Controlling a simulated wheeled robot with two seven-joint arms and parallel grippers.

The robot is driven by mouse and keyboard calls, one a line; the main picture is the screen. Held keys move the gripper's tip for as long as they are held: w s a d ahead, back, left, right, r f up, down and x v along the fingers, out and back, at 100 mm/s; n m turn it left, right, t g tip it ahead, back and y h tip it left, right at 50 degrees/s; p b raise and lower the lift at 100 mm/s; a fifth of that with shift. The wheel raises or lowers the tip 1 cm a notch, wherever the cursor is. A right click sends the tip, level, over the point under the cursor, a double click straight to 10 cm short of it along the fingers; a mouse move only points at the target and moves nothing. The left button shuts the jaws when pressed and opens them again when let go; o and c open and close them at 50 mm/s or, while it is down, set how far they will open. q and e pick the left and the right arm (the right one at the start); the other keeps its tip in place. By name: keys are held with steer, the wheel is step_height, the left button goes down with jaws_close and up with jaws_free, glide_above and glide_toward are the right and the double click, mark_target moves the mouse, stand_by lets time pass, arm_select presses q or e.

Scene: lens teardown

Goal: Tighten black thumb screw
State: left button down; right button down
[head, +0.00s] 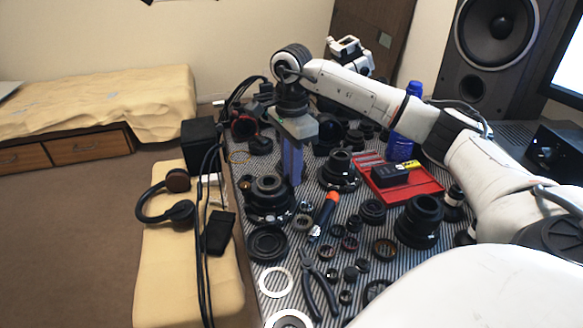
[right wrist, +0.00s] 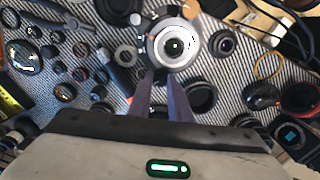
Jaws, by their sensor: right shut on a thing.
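My right gripper (head: 292,184) reaches down from above, its two purple fingers beside a black lens body (head: 268,200) at the left part of the striped mat. In the right wrist view, the fingertips (right wrist: 161,74) meet at the near side of that lens body, which shows a silver ring and dark glass from above (right wrist: 172,45). The gripper is shut on a small part at the lens's side, at the place of the black thumb screw. The screw itself is mostly hidden between the fingertips. The lens stands flat on the mat. My left gripper is not in view.
Pliers (head: 318,287), loose rings and several other lens parts crowd the striped mat. A red tray (head: 416,190) and a blue bottle (head: 402,130) stand to the right. Little free room surrounds the lens.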

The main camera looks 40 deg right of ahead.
steer(key=m+p, duration=0.2)
steer(key=shift+r+m, duration=0.15)
steer(key=shift+m, duration=0.15)
steer(key=shift+m+p, duration=0.5)
steer(key=shift+m, duration=0.4)
steer(key=shift+m+p, duration=0.4)
steer(key=shift+m, duration=0.4)
steer(key=shift+m+p, duration=0.35)
steer(key=shift+m, duration=0.35)
steer(key=shift+m+p, duration=0.35)
steer(key=shift+m, duration=0.65)
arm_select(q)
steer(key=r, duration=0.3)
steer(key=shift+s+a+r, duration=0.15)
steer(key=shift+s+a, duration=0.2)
arm_select(e)
steer(key=shift+m, duration=0.3)
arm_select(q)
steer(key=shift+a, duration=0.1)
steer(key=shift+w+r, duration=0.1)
arm_select(e)
steer(key=c, duration=1.6)
jaws_free()
